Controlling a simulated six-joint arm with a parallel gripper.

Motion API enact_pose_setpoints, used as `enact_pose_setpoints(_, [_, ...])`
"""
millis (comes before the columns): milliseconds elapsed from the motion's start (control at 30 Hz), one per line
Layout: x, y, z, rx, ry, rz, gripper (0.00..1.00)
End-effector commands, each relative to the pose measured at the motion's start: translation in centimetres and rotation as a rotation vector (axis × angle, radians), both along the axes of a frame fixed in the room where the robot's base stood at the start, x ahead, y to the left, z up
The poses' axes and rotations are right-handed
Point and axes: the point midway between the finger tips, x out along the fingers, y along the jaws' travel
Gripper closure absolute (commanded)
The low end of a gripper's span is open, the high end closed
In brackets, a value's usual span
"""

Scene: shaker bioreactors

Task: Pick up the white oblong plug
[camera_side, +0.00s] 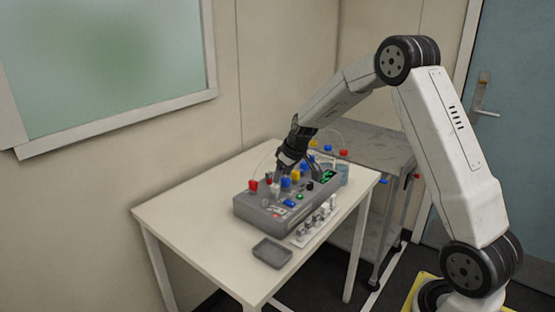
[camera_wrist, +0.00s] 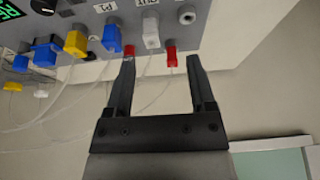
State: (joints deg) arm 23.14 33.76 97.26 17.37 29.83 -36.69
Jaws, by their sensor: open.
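The white oblong plug (camera_wrist: 151,33) is seated on the face of a grey device (camera_wrist: 210,12) in the wrist view, with a pale tube hanging from it. My gripper (camera_wrist: 160,58) is open, and its two fingers point at the device face on either side of the plug's line. The plug is just beyond the fingertips, and nothing is held. In the side view my gripper (camera_side: 281,174) is low over the grey device (camera_side: 262,212).
Red plugs (camera_wrist: 171,58) and (camera_wrist: 129,51) flank the white one close to the fingers. Yellow (camera_wrist: 76,43) and blue (camera_wrist: 111,37) plugs with loose tubes are to the left. A small grey tray (camera_side: 271,252) lies on the white table (camera_side: 190,216). A metal cart (camera_side: 376,146) stands behind.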

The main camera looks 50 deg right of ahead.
Motion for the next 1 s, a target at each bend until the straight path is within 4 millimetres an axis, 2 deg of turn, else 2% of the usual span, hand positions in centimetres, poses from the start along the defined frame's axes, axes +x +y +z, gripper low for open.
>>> enact_pose_setpoints(167, [0.6, -1.3, -0.1, -0.003, -0.010, 0.002, 0.29])
enact_pose_setpoints(367, [0.7, -1.2, -0.4, -0.002, -0.009, 0.002, 0.29])
enact_pose_setpoints(700, [1.6, -1.2, -2.4, -0.002, -0.010, 0.001, 0.29])
enact_pose_setpoints(1000, [1.8, -1.2, -2.8, -0.002, -0.009, 0.001, 0.29])
